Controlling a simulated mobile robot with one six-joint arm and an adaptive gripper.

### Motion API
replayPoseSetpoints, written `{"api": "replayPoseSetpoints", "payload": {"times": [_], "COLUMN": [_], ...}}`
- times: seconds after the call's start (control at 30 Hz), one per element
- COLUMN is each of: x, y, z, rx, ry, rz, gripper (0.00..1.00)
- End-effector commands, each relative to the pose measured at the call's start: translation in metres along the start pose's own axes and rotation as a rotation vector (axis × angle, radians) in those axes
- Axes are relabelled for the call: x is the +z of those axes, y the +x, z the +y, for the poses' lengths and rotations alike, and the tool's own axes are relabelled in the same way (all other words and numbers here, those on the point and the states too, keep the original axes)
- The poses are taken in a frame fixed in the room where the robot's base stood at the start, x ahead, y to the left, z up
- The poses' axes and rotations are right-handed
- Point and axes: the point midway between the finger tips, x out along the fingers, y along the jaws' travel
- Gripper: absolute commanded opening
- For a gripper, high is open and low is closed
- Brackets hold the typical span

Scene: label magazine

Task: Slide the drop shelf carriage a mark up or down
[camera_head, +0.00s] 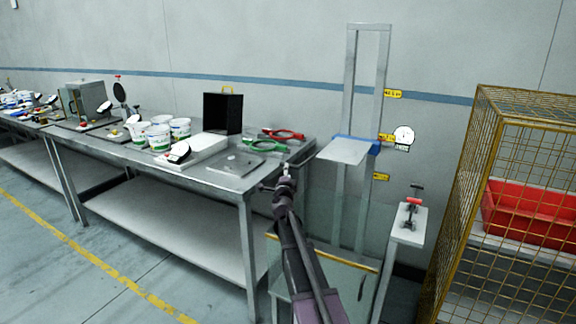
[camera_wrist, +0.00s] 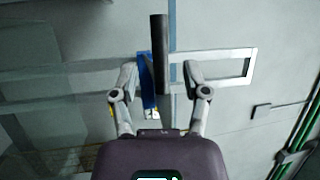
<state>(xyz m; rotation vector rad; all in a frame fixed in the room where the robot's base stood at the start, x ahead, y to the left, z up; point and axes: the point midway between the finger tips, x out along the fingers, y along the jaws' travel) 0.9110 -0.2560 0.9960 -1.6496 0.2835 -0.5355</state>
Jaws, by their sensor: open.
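The drop shelf carriage is a blue block (camera_head: 372,145) with a pale flat shelf (camera_head: 343,151) sticking out toward me. It sits on an upright grey frame (camera_head: 352,85), level with the middle yellow mark (camera_head: 386,138). Other yellow marks are above (camera_head: 393,93) and below (camera_head: 381,177). My gripper (camera_head: 287,172) is left of and below the shelf in the head view. In the wrist view my gripper (camera_wrist: 162,70) is open, its fingers left and right of a dark bar (camera_wrist: 160,50). Blue carriage (camera_wrist: 147,80) shows behind; I cannot tell whether the fingers touch the bar.
A round white dial (camera_head: 404,134) is on the wall right of the frame. A clear panel with a yellow edge (camera_head: 345,258) stands below the shelf. A small stand (camera_head: 408,222) and a yellow mesh cage (camera_head: 500,110) are right. A loaded metal bench (camera_head: 225,182) is left.

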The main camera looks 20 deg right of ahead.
Motion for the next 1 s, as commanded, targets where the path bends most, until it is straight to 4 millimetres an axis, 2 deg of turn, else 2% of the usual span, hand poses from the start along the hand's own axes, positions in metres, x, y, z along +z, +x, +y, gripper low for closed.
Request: {"api": "replayPoseSetpoints", "payload": {"times": [0.03, 0.1, 0.3, 0.77, 0.8, 1.0], "x": [0.001, 0.001, 0.000, 0.000, 0.000, 0.000], "y": [0.012, 0.021, 0.040, 0.046, 0.046, 0.046], "z": [-0.001, -0.001, 0.000, 0.000, 0.000, 0.000], "rx": [0.000, 0.000, 0.001, 0.000, 0.000, 0.000], "ry": [0.000, 0.001, 0.001, 0.000, 0.000, 0.001], "rz": [0.000, 0.000, 0.000, 0.000, 0.000, 0.000], "gripper": [0.60, 0.60, 0.60, 0.60, 0.57, 0.00]}}
